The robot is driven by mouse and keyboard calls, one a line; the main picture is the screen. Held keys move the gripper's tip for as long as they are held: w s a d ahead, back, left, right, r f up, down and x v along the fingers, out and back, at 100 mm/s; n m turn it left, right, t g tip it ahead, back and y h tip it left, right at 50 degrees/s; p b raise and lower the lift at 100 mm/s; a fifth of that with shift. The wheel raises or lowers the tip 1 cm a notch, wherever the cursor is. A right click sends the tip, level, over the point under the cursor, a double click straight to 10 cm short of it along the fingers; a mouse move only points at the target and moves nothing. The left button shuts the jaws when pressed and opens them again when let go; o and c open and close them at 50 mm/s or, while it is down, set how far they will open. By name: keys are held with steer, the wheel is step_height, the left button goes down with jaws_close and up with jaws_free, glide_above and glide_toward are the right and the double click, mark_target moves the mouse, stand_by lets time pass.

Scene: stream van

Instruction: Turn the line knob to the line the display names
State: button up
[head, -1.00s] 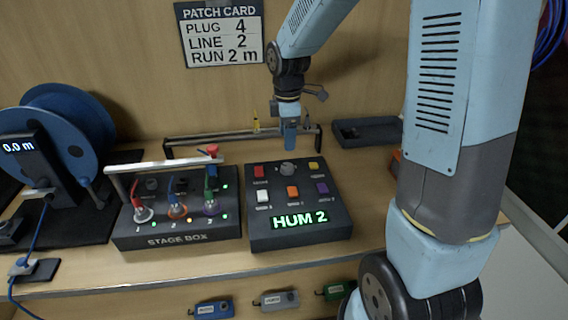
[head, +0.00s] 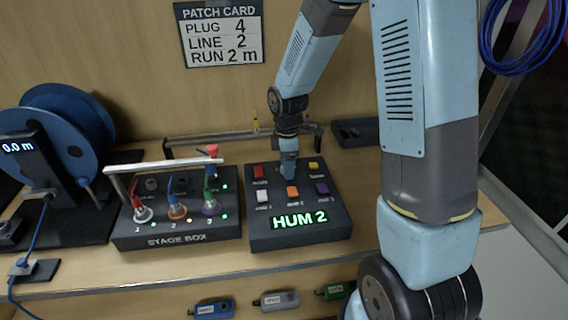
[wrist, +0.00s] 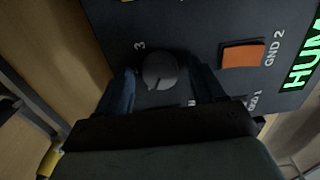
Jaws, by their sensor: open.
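The line knob, a round grey dial (wrist: 160,70), sits on the dark control box (head: 262,232). In the wrist view a "3" is printed beside it. The display (head: 300,220) on the box glows green and reads "HUM 2". My gripper (head: 288,172) is over the knob at the top of the box and hides it in the head view. In the wrist view my gripper (wrist: 160,88) is open, with one blue finger on each side of the knob. I cannot tell whether the fingers touch it.
An orange button (wrist: 242,55) is close to the knob; red, yellow, white and purple buttons are around it. The stage box (head: 175,238) with plugs and a white bar stands left. The patch card (head: 222,35) reads plug 4, line 2, run 2 m. A rail (head: 235,135) runs behind.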

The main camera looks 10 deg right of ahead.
steer(key=shift+c, duration=0.3)
steer(key=c, duration=0.9)
steer(key=shift+a, duration=0.4)
steer(key=shift+c, duration=0.4)
steer(key=shift+d, duration=0.35)
steer(key=shift+d+m, duration=0.1)
steer(key=shift+m, duration=0.9)
steer(key=m, duration=0.9)
steer(key=shift+d+m, duration=0.1)
steer(key=shift+m, duration=0.2)
steer(key=shift+s+f, duration=0.1)
